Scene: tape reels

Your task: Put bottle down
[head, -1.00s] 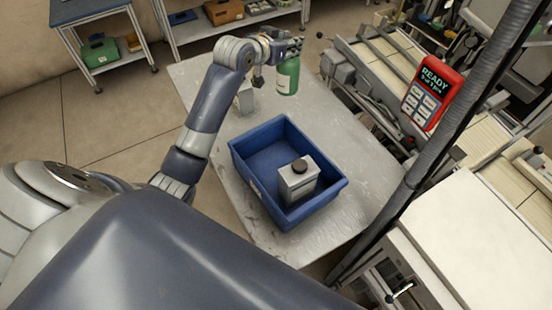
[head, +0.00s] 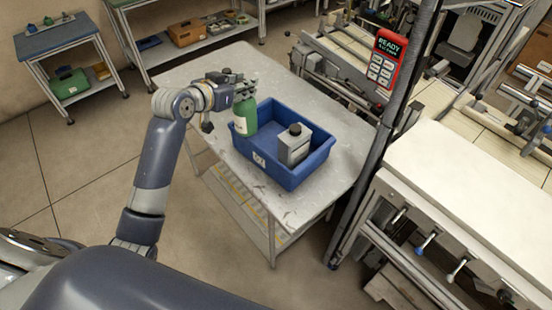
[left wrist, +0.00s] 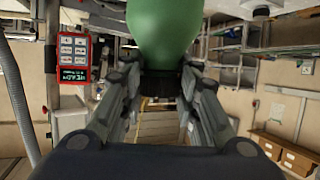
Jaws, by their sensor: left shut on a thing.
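A green bottle (head: 244,117) with a pale label hangs in my left gripper (head: 240,88), upright, at the left end of the blue bin (head: 324,160). I cannot tell whether it touches the bin. The left gripper is shut on its top end; the left wrist view shows the fingers (left wrist: 160,95) around the dark neck of the green bottle (left wrist: 165,25). A grey box-shaped container (head: 294,145) with a black cap stands in the right part of the bin. My right gripper does not show.
The grey table (head: 185,72) under the bin has bare room at the back and right. A dark post (head: 385,140) with a red READY panel (head: 381,65) stands right of the table. A white-topped workbench (head: 465,165) is farther right.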

